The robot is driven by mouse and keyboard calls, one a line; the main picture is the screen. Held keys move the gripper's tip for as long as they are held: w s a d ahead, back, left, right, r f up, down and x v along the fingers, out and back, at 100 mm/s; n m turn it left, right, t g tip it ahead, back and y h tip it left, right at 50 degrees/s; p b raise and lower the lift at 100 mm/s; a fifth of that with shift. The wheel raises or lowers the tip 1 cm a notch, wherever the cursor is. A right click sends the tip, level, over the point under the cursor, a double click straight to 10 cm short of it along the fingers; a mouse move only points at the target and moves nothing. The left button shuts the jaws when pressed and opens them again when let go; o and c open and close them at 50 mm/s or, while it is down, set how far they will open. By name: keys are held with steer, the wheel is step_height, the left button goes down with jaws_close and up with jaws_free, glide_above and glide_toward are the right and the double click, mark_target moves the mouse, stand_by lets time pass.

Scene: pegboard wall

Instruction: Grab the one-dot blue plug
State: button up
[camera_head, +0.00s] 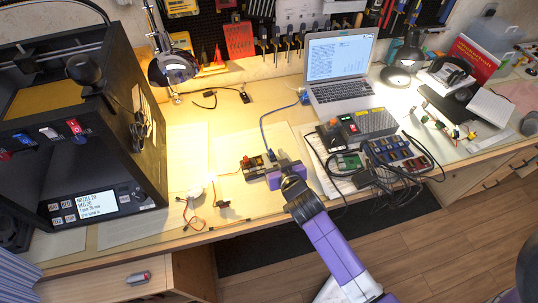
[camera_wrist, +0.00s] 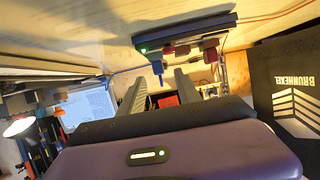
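A dark socket strip (camera_head: 252,167) lies on the bench just left of my gripper (camera_head: 278,172). In the wrist view the strip (camera_wrist: 200,29) has a small green light and several plugs. A blue plug (camera_wrist: 157,66) sits at its left end, beside two red plugs (camera_wrist: 182,49). No dots can be made out on the blue plug. My gripper (camera_wrist: 160,83) is open and empty. Its two fingers point at the strip, and the blue plug shows between and just beyond the fingertips. In the head view my gripper hides part of the strip's right side.
A blue cable (camera_head: 264,128) runs from the strip towards the laptop (camera_head: 338,70). A large black printer (camera_head: 80,130) fills the left. Thin wires (camera_head: 190,207) lie left of the strip.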

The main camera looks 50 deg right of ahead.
mark_target(270, 150)
steer(key=shift+p+x, duration=0.35)
steer(key=shift+x, duration=2.05)
steer(key=shift+r, duration=0.1)
jaws_close()
